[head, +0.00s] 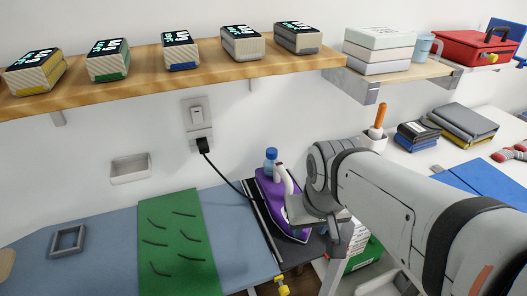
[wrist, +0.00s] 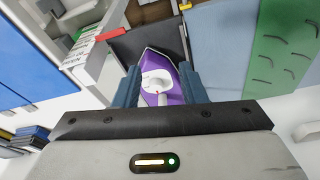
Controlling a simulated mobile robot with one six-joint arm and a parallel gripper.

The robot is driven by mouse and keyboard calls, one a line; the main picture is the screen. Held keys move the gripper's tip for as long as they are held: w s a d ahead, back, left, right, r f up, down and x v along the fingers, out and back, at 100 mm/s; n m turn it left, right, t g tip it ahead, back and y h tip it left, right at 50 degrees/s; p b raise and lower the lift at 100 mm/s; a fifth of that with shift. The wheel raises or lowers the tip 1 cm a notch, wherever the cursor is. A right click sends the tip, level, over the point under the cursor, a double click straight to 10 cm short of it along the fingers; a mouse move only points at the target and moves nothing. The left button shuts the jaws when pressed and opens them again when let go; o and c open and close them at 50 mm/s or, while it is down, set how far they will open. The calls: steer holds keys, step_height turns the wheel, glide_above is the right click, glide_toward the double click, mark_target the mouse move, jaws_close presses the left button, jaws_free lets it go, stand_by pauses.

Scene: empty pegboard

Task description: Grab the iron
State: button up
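The purple iron (head: 268,190) with a white handle rests on a dark surface at the end of the blue worktop in the head view. A blue cap stands at its far end, and a black cord runs up to the wall socket. In the wrist view the iron (wrist: 170,38) shows beyond and between my two dark blue fingers. My gripper (wrist: 159,78) is open, with the white handle showing in the gap. I see no finger clearly closed on it. In the head view my wrist covers part of the iron's right side.
The blue worktop (head: 100,240) carries a green mat (head: 178,240) and a grey square frame (head: 67,241). A wooden shelf (head: 150,88) with several boxes runs above. A white table (head: 425,157) stands right, with an orange-handled tool in a white holder (head: 374,142).

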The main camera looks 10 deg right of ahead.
steer(key=shift+o, duration=0.7)
steer(key=shift+w, duration=0.25)
steer(key=n+t+y+b, duration=0.1)
steer(key=n+t+b, duration=0.1)
steer(key=b, duration=0.2)
glide_toward(284, 172)
steer(key=f, duration=0.2)
steer(key=shift+w+d+f, duration=0.2)
steer(key=shift+w+f, duration=0.1)
steer(key=shift+f, duration=0.1)
steer(key=x, duration=0.8)
steer(key=shift+w+a+r+p, duration=0.1)
steer(key=shift+w+a+p, duration=0.1)
steer(key=shift+a+p, duration=0.15)
steer(key=shift+c, duration=0.5)
jaws_close()
steer(key=shift+r, duration=0.15)
